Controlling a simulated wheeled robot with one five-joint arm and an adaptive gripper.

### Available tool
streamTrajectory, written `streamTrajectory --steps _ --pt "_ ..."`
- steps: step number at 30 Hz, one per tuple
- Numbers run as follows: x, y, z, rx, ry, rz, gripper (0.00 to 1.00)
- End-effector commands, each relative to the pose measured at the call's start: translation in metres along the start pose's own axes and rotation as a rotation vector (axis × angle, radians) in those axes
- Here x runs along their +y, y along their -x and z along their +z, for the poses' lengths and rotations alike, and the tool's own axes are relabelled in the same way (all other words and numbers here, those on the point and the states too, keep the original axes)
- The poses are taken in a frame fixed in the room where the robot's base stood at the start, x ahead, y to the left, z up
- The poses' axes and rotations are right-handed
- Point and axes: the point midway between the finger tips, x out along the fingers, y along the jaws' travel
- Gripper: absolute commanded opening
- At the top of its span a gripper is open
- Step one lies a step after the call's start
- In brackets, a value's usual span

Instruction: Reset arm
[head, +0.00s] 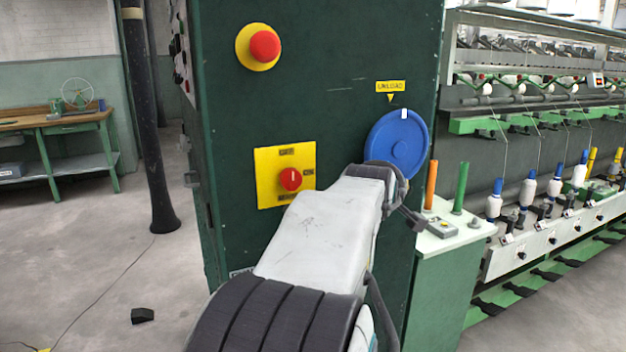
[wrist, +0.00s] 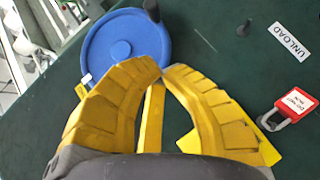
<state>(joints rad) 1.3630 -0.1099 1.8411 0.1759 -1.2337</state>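My arm (head: 320,235) reaches forward in the head view toward a dark green machine cabinet. Its wrist end is in front of the lower edge of a blue round disc (head: 397,142); my gripper's fingers are hidden there. In the wrist view my gripper (wrist: 163,69) shows two ribbed yellow fingers, with tips close together and no object seen gripped. The tips overlap the lower edge of the blue disc (wrist: 110,45) in the picture; I cannot tell whether they touch it. A yellow strip (wrist: 152,118) shows between the fingers.
On the cabinet (head: 340,60) are a red button (head: 265,46) and a red knob on a yellow plate (head: 267,160). A red padlock (wrist: 297,103) hangs right of the fingers. A green stand (head: 445,275) and spinning frame (head: 540,250) are right. Floor at left is mostly clear.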

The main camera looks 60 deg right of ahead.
Motion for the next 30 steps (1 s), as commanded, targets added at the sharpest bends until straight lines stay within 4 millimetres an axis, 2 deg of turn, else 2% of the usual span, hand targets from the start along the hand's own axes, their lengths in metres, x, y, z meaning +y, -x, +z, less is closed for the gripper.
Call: streamTrajectory --steps 13,16,19,22,26,30 --pt "0.000 0.001 0.000 0.000 -0.042 0.000 0.00" --pt "-0.004 0.001 0.001 -0.007 -0.140 -0.016 0.00" --pt "-0.018 0.002 0.006 -0.038 -0.304 -0.072 0.00" --pt "-0.048 0.004 0.017 -0.113 -0.506 -0.168 0.00" --pt "-0.113 0.015 0.040 -0.282 -0.748 -0.324 0.00" --pt "-0.172 0.040 0.060 -0.466 -0.922 -0.440 0.00"
